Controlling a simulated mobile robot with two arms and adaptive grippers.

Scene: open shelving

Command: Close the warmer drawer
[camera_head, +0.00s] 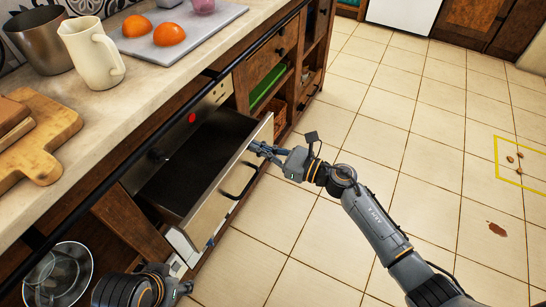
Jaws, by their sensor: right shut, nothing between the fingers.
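The warmer drawer (222,190) is pulled out from the counter, with its dark inside showing. Its pale metal front carries a dark bar handle (240,182). My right gripper (256,149) is shut and empty, with its fingertips at the outer face of the front, near the far end and beyond the handle. I cannot tell whether they touch it. My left gripper (181,266) is low at the near end of the drawer front. Its fingers are small and partly hidden, so their opening is unclear.
On the counter (150,90) stand a cream pitcher (92,55), a metal pot (40,40), wooden boards (42,150) and a tray with oranges (168,34). A glass bowl (58,275) sits at lower left.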

